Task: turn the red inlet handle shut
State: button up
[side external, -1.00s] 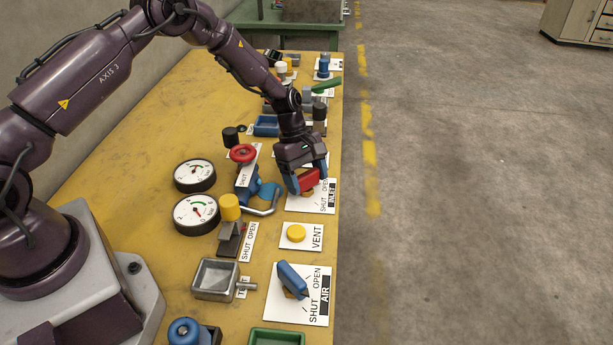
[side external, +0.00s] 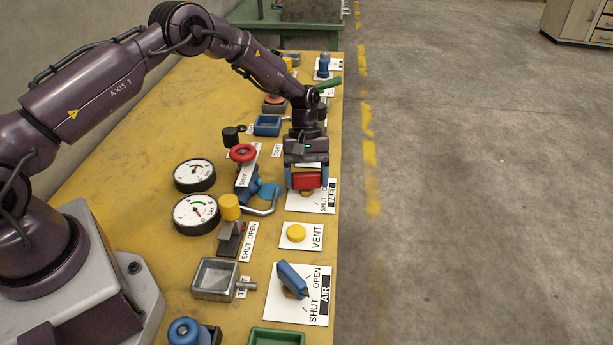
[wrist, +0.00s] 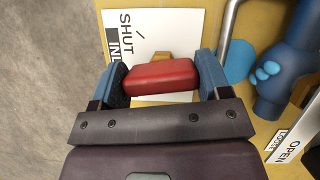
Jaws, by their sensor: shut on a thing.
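The red inlet handle (side external: 307,181) sits on the white INLET plate (side external: 324,204) near the bench's right edge. It also shows in the wrist view (wrist: 160,77), lying straight across the picture. My gripper (side external: 307,183) is shut on the red handle, with one blue fingertip at each of its ends; the wrist view shows my gripper (wrist: 161,80) the same way. In that view the word SHUT and a tick mark lie beyond the handle, up and to the left. Part of the plate's lettering is hidden by my gripper.
A bent metal lever (side external: 265,209) and blue valve body (side external: 268,188) stand close left of the plate. The yellow VENT button (side external: 296,233) and blue AIR handle (side external: 292,279) are nearer the camera. Open floor (side external: 450,180) lies right of the bench.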

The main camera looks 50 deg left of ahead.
jog(key=m+y, duration=0.1)
jog(key=m, duration=0.1)
jog(key=m+g, duration=0.1)
jog(key=m, duration=0.2)
jog(key=shift+m+y, duration=0.3)
jog(key=shift+y, duration=0.1)
jog(key=m+y, duration=0.1)
jog(key=m, duration=0.1)
jog(key=m+y, duration=0.1)
jog(key=m, duration=0.2)
jog(key=shift+r+g, duration=0.1)
jog(key=shift+g, duration=0.3)
jog(key=shift+m, duration=0.3)
jog(key=o, duration=0.9)
jog(key=v, duration=1.3)
jog(key=shift+w, duration=0.15)
